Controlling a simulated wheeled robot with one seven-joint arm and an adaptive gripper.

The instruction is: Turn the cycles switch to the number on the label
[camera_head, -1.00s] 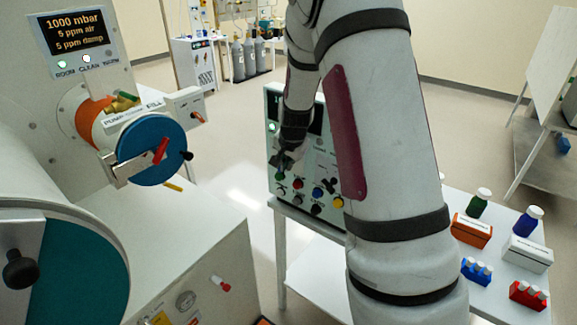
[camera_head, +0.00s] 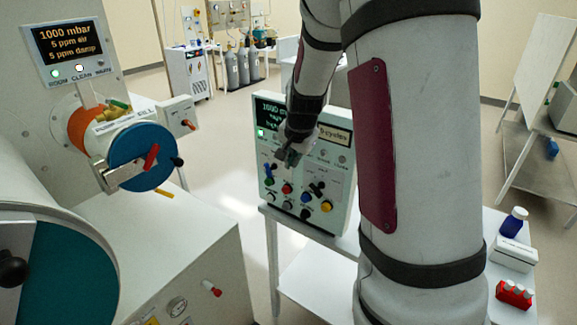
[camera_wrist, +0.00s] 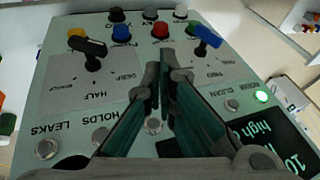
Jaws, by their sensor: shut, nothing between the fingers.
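The control panel (camera_head: 297,208) stands on a white table. A cream label (camera_head: 336,135) at its upper right reads "cycles"; the number before it is not clear. A blue-handled switch (camera_head: 270,172) is at the panel's left, and a black-handled switch (camera_head: 316,189) is to its right. In the wrist view the panel is upside down: the blue switch (camera_wrist: 207,38) is at right with small, hard-to-read words, the black switch (camera_wrist: 90,50) at left beside "HALF" and "DEEP". My gripper (camera_head: 284,165) is shut and empty in front of the panel, between the switches; contact is unclear.
Coloured buttons, including a red one (camera_wrist: 160,30), line the panel beyond the switches in the wrist view. A lit green lamp (camera_wrist: 262,96) is beside the display. A glovebox port (camera_head: 145,157) stands left. A red vial rack (camera_head: 514,294) is right of my arm.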

